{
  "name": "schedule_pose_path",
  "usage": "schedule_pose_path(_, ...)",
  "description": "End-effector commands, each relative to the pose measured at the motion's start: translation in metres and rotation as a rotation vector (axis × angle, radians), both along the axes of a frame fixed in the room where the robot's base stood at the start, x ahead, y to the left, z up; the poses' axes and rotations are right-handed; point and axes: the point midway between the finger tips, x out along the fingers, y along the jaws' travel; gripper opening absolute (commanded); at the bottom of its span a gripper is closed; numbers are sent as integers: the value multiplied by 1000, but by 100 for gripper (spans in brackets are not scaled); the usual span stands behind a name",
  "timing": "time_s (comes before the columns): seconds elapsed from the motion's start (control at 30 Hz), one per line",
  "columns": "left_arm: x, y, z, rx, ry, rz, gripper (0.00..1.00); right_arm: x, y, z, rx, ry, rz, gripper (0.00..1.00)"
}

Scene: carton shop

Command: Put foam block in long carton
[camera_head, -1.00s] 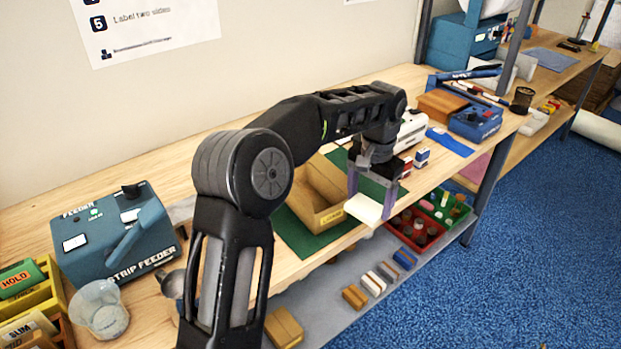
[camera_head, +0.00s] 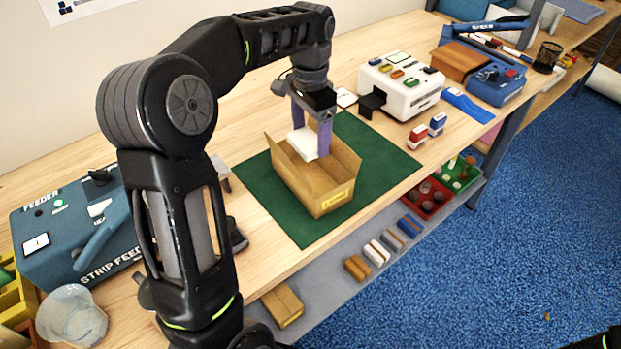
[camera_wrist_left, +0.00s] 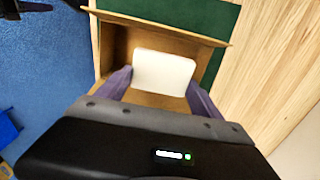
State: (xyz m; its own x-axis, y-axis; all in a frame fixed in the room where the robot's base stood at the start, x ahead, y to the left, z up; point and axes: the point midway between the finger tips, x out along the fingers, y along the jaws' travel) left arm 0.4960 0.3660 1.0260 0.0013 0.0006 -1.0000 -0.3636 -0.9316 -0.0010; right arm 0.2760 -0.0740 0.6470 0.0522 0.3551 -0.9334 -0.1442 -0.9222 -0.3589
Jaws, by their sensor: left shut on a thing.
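The long carton (camera_head: 318,194) is an open brown box on a green mat (camera_head: 376,160) on the workbench; its flaps stand open. My left gripper (camera_head: 312,148) is shut on the white foam block (camera_head: 304,142) and holds it over the carton's opening. In the left wrist view the foam block (camera_wrist_left: 164,72) sits between the purple fingertips, with the carton (camera_wrist_left: 112,48) around and below it. I cannot tell how far the block reaches below the carton's rim.
A white machine (camera_head: 402,88) stands behind the mat, with red and blue stamps (camera_head: 427,130) beside it. A blue strip feeder (camera_head: 75,225) and a clear cup (camera_head: 72,315) are at the left. A lower shelf (camera_head: 335,290) holds small blocks and bins.

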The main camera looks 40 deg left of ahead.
Motion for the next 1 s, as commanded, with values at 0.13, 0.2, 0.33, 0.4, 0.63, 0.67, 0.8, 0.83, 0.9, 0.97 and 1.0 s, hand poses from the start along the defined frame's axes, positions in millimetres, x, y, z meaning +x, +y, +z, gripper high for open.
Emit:
schedule_pose_path(0.13,0,0,-9,0,4,0,39,0,0,1,0,0,0,36)
schedule_pose_path(0.2,-1,0,-19,-1,6,0,39,0,0,2,-1,0,0,36)
schedule_pose_path(0.33,-1,0,-43,-1,6,0,39,0,0,5,-2,2,-1,36)
schedule_pose_path(0.4,-1,0,-54,-1,5,0,39,0,0,6,-2,2,-1,36)
schedule_pose_path(0.63,0,0,-63,1,0,1,39,-1,0,6,-3,2,-1,36)
schedule_pose_path(0.67,0,0,-63,0,0,1,39,-1,0,6,-3,2,-1,36)
schedule_pose_path(0.8,0,0,-64,0,1,1,39,-1,0,6,-3,2,-1,36)
schedule_pose_path(0.83,0,0,-65,0,1,0,39,-1,0,6,-3,3,-1,36)
schedule_pose_path(0.9,-1,0,-73,0,4,0,39,-1,0,8,-3,3,-1,36)
schedule_pose_path(0.97,0,0,-81,0,4,0,39,-1,-1,9,-3,3,-1,36)
schedule_pose_path(1.0,0,0,-87,0,4,0,39,-1,-1,10,-3,3,-1,36)
